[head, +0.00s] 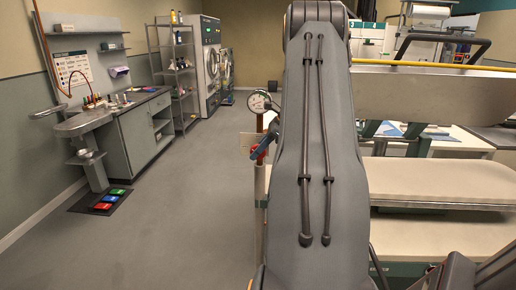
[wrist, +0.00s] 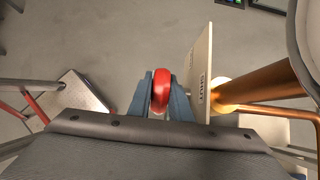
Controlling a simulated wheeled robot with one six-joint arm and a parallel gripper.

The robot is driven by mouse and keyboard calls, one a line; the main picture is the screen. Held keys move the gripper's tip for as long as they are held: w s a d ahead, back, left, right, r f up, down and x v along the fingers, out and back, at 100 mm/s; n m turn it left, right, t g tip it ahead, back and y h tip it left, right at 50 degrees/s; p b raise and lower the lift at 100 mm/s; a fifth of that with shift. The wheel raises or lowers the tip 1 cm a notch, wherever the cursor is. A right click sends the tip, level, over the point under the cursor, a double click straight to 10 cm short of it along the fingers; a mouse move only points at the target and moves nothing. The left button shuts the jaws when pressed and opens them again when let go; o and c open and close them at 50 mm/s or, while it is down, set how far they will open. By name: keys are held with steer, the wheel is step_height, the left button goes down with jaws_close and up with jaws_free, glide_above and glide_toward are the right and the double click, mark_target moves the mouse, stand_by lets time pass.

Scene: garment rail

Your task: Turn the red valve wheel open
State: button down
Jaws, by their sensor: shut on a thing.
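The red valve wheel (wrist: 161,90) shows in the middle of the wrist view, seen edge-on. My gripper (wrist: 159,92) is shut on it, with one blue-grey finger on each side of its rim. In the head view a small part of the red wheel (head: 260,152) shows beside my arm, with my blue-grey gripper (head: 265,145) at it. My arm hides the rest. A copper pipe (wrist: 270,88) runs at the right in the wrist view. A pale sign plate (wrist: 201,75) with lettering stands between the wheel and the pipe.
A round pressure gauge (head: 258,102) sits above the wheel. A padded pressing table (head: 440,180) stands right of my arm. A workbench (head: 140,120), a shelf rack (head: 175,75) and washing machines (head: 208,65) stand at left and back.

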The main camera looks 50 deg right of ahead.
steer(key=shift+g+h+p, duration=0.35)
steer(key=shift+g+h, duration=0.05)
steer(key=shift+g, duration=0.2)
steer(key=c, duration=1.6)
jaws_free()
steer(key=shift+b+v, duration=1.3)
steer(key=shift+v, duration=2.55)
steer(key=shift+a, duration=0.15)
